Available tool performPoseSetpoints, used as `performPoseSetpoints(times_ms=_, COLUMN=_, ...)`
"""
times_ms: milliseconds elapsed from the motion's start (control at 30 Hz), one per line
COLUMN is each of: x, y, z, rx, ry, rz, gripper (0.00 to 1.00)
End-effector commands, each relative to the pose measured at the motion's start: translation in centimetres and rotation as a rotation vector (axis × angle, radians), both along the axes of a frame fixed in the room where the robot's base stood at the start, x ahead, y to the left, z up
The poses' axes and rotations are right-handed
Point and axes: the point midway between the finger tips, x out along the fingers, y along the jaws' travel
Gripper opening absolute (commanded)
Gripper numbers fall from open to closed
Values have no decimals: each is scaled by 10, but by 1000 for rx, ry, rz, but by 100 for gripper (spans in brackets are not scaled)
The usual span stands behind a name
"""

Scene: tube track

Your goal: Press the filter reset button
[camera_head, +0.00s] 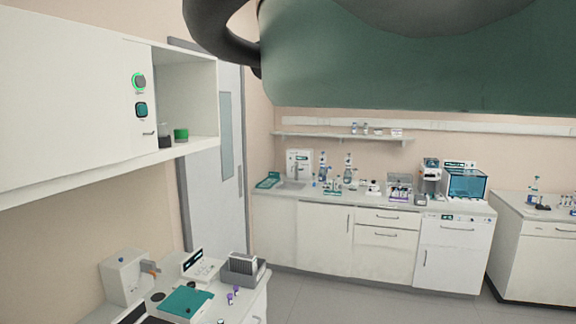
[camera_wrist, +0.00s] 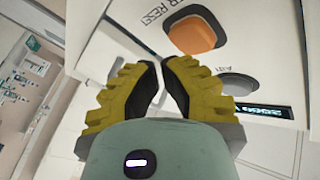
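The filter reset button (camera_wrist: 195,34) is an orange rounded square in a dark surround on a white panel, at the top of the wrist view. The lettering beside it is partly cut off and shows "R RESET". My gripper (camera_wrist: 160,64) has yellow ridged fingers with black pads. Its tips are close together with nothing seen between them, and it looks shut. The tips appear just below and left of the button in the picture; I see no contact, and the distance is hard to judge. In the head view the gripper and orange button cannot be made out.
A grey oval button (camera_wrist: 238,84) and a lit display (camera_wrist: 264,110) sit beside the orange button. In the head view, a white wall cabinet (camera_head: 70,95) is at left, and a bench (camera_head: 320,190) with lab equipment stands behind open floor (camera_head: 380,296). My arm covers the top.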

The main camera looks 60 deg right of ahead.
Motion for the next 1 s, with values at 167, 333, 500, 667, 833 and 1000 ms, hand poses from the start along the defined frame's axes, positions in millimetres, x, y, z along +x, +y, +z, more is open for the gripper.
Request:
performPoseSetpoints(times_ms=167, x=0, y=1, z=0, rx=0, ry=0, rz=1, gripper=0)
performPoseSetpoints(times_ms=333, x=0, y=1, z=0, rx=0, ry=0, rz=1, gripper=0)
performPoseSetpoints(times_ms=500, x=1, y=1, z=-1, rx=0, ry=-1, rz=1, gripper=0)
performPoseSetpoints(times_ms=667, x=3, y=1, z=-3, rx=-1, ry=-1, rz=2, gripper=0)
performPoseSetpoints(times_ms=833, x=5, y=2, z=-2, rx=-1, ry=-1, rz=2, gripper=0)
performPoseSetpoints(times_ms=1000, x=7, y=3, z=-2, rx=0, ry=0, rz=1, gripper=0)
